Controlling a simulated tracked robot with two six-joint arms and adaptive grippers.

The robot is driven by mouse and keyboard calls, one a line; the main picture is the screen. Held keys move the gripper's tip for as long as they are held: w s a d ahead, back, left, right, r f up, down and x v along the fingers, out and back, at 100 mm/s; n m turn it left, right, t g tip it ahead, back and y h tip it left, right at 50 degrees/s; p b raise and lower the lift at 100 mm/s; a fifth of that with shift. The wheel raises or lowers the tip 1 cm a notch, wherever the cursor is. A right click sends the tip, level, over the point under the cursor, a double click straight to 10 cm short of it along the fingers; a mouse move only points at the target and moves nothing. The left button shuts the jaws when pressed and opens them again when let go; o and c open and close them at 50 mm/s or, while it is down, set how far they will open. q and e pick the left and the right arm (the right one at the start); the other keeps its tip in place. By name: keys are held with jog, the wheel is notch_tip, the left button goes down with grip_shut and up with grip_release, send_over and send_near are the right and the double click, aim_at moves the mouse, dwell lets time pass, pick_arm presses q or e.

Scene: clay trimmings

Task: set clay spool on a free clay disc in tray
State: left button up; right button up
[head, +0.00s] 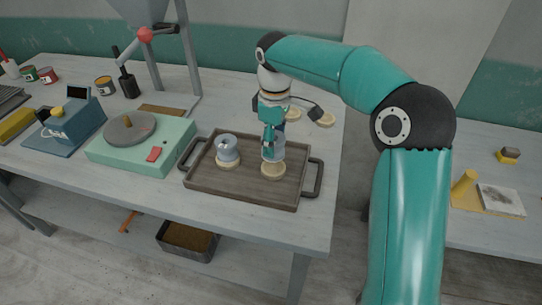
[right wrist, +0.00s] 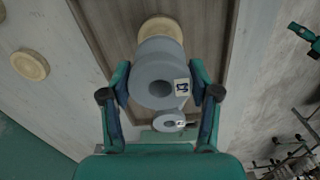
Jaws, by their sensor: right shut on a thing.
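My right gripper (head: 272,140) is shut on a grey-blue clay spool (head: 273,152), upright over the right part of the brown tray (head: 235,188). A pale clay disc (head: 272,170) lies in the tray directly below it; I cannot tell whether they touch. In the right wrist view the held spool (right wrist: 160,75) sits between both fingers (right wrist: 160,94), with a label on its top, and the disc (right wrist: 162,28) shows partly past it. A second spool (head: 228,146) stands on another disc in the tray's left part; it also shows in the right wrist view (right wrist: 168,122). My left gripper is out of view.
A mint-green wheel unit (head: 140,145) stands left of the tray, and a hopper stand (head: 170,60) behind. The tray has raised handles (head: 313,178) at both ends.

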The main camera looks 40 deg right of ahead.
jog(key=shift+f, duration=2.25)
jog(key=shift+f, duration=0.1)
jog(key=o, duration=1.4)
jog(key=shift+c, duration=0.2)
notch_tip(320, 180, up, 12)
jog(key=shift+r+p, duration=0.1)
jog(key=shift+p, duration=0.5)
